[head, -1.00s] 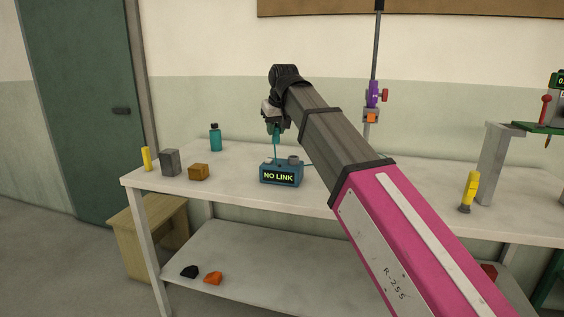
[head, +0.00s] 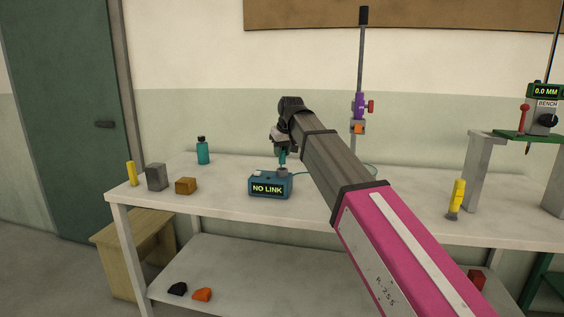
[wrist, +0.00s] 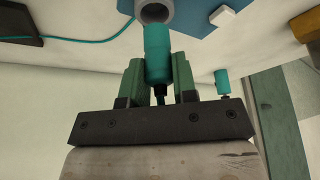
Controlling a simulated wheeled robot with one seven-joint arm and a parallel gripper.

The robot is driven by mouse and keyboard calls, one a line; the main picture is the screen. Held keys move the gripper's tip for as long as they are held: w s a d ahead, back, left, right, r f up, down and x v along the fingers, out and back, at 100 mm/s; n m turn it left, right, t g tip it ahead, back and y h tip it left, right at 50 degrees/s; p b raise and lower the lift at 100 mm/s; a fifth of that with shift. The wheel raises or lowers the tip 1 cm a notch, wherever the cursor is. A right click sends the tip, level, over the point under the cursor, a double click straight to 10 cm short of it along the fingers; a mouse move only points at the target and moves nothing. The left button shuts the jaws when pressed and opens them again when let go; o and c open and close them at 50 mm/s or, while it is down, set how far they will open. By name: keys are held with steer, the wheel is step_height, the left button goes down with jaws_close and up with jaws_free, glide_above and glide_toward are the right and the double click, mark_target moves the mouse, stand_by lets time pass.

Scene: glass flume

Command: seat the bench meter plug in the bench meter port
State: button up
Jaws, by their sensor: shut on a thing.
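The bench meter (head: 270,187) is a blue box on the white bench, its display reading NO LINK. Its port is a grey round collar (head: 283,171) on top at the right; in the wrist view the collar (wrist: 154,10) shows a dark opening at the top edge. My gripper (head: 281,151) is shut on the teal plug (wrist: 157,52), which sits between the green fingers. The plug's far end overlaps the collar's near rim in the wrist view, with the opening partly visible. I cannot tell whether they touch. In the head view the plug (head: 282,158) is upright just above the port.
A teal cable (wrist: 105,40) runs across the bench. A teal bottle (head: 203,151), grey block (head: 156,177), brown block (head: 186,186) and yellow piece (head: 132,173) stand left. A stand with a purple clamp (head: 359,105) is behind my arm; a yellow-handled tool (head: 457,197) stands right.

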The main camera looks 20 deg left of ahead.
mark_target(282, 161)
steer(key=shift+f, duration=1.9)
steer(key=shift+f, duration=0.1)
steer(key=o, duration=0.9)
steer(key=v, duration=1.2)
